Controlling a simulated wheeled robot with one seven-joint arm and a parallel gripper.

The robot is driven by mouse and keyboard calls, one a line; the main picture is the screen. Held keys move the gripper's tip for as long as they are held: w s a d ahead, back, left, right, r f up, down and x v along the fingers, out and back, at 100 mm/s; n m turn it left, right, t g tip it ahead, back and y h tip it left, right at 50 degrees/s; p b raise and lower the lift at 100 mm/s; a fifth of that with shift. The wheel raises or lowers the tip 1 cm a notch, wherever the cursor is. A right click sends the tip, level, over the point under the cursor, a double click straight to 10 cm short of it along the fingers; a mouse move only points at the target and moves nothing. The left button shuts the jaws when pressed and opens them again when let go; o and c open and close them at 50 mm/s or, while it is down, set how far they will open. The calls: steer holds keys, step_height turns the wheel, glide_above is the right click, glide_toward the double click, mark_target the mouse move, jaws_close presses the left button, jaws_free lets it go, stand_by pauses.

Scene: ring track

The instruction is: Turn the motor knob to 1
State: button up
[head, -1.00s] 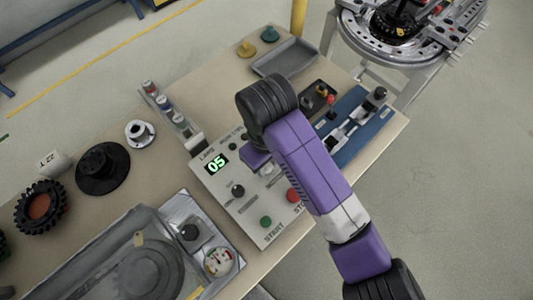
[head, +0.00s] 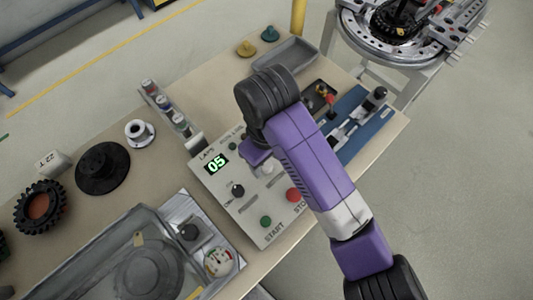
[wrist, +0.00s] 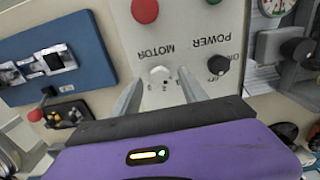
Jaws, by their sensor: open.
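In the wrist view the motor knob (wrist: 160,73) is small and white, beside the word MOTOR, which appears upside down. My gripper (wrist: 160,82) is open, with one finger on each side of the knob and a visible gap to each. I cannot tell how deep the fingertips reach. The knob's pointer and scale marks are too small to read. In the head view my arm hides most of the gripper and part of the panel.
The black power knob (wrist: 219,64) is just right of the fingers in the wrist view. A red button (wrist: 145,10) and a green start button (head: 266,221) share the panel. A blue board with switches (head: 350,135) and a gauge (head: 219,262) stand nearby.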

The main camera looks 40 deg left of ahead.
mark_target(266, 164)
step_height(266, 164, up, 6)
steer(key=shift+r+p, duration=0.1)
steer(key=shift+p, duration=0.85)
steer(key=shift+a, duration=0.1)
